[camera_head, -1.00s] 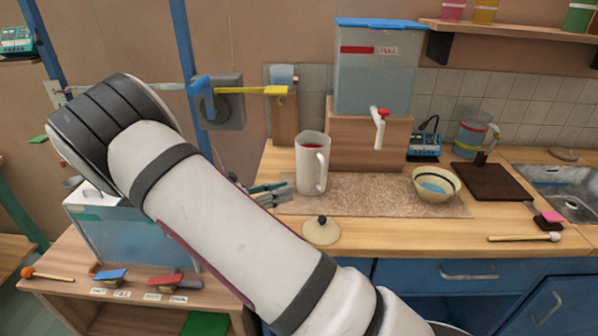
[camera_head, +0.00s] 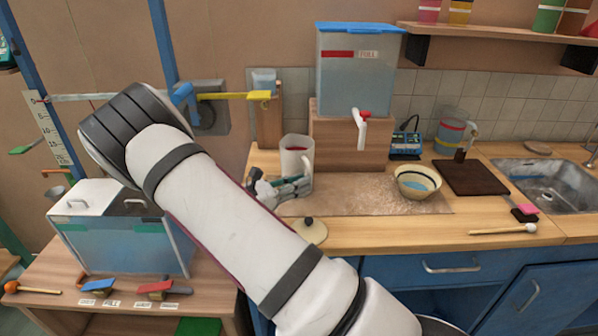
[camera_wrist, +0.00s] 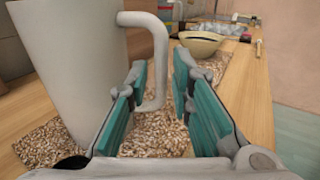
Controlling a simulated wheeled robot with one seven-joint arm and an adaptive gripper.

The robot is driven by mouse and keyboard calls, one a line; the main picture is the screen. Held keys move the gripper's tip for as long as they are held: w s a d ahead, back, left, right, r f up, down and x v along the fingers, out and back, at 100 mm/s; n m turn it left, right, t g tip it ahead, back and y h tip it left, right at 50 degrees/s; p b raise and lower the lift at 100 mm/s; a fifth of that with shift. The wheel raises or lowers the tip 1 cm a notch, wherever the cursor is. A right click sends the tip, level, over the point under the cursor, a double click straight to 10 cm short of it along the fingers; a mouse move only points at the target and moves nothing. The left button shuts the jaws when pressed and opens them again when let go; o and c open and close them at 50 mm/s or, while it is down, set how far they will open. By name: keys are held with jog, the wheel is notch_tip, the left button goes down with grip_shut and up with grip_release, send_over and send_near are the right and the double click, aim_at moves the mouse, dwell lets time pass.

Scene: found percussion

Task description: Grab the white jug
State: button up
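The white jug (camera_head: 296,153) stands upright on the counter at the left end of a speckled mat, with something red inside near its rim. In the wrist view the jug (camera_wrist: 72,65) fills the left side and its handle (camera_wrist: 158,60) points right. My gripper (camera_wrist: 160,82) is open, with teal pads on its fingers. The lower part of the handle appears between or just beyond the fingertips; contact cannot be made out. In the head view my gripper (camera_head: 298,186) overlaps the front of the jug, and my arm hides part of the counter.
A patterned bowl (camera_head: 417,183) sits on the mat (camera_head: 365,198) right of the jug. A clear water tank (camera_head: 358,75) with a tap stands on a wooden block (camera_head: 345,143) behind. A round lid (camera_head: 312,231) lies in front. A mallet (camera_head: 505,230) lies at the right.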

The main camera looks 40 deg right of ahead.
jog(key=d, duration=0.3)
jog(key=shift+s+d, duration=0.15)
grip_shut()
jog(key=shift+r, duration=0.15)
